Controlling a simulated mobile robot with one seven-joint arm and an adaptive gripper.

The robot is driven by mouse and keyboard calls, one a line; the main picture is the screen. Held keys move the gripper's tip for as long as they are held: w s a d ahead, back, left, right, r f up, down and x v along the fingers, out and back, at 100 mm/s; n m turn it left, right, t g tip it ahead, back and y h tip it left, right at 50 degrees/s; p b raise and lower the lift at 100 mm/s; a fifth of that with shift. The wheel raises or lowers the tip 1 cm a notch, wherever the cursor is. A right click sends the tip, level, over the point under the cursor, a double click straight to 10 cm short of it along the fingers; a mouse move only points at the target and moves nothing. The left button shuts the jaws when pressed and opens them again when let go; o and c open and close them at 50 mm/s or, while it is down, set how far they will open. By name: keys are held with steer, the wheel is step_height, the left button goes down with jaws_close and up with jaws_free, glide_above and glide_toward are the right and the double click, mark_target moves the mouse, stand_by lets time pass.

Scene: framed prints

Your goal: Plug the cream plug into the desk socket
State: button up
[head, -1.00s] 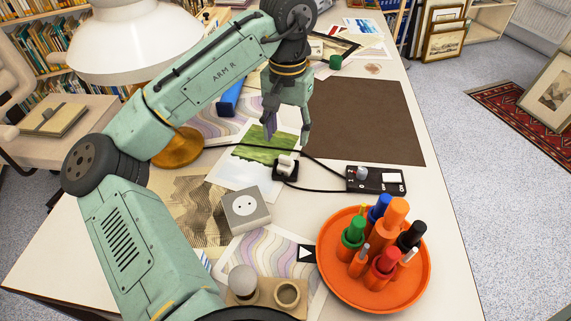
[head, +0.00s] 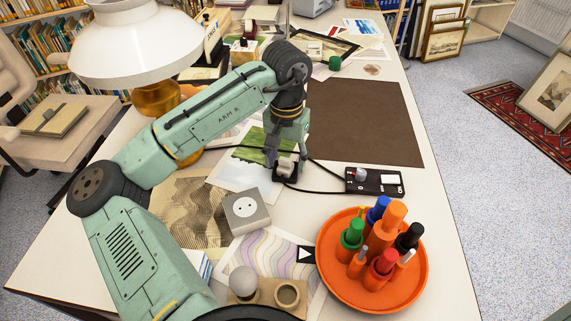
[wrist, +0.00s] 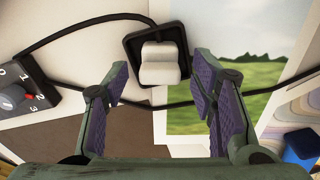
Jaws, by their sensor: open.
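The cream plug (head: 286,165) sits in a small black holder (wrist: 131,45) on the desk, with a black cable nearby. It also shows in the wrist view (wrist: 160,65), ahead of my fingertips and between their lines. My gripper (head: 287,157) is open, low over the plug; in the wrist view its purple-padded fingers (wrist: 160,85) stand apart with nothing between them at the tips.
A black control box (head: 375,181) with a knob lies right of the plug, and cables run beside it. An orange tray (head: 333,283) of markers stands at the front right. A lamp (head: 135,45) is at the left. The brown mat (head: 370,120) is clear.

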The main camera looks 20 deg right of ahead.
steer(key=shift+f, duration=0.2)
steer(key=shift+c, duration=0.2)
steer(key=c, duration=1.1)
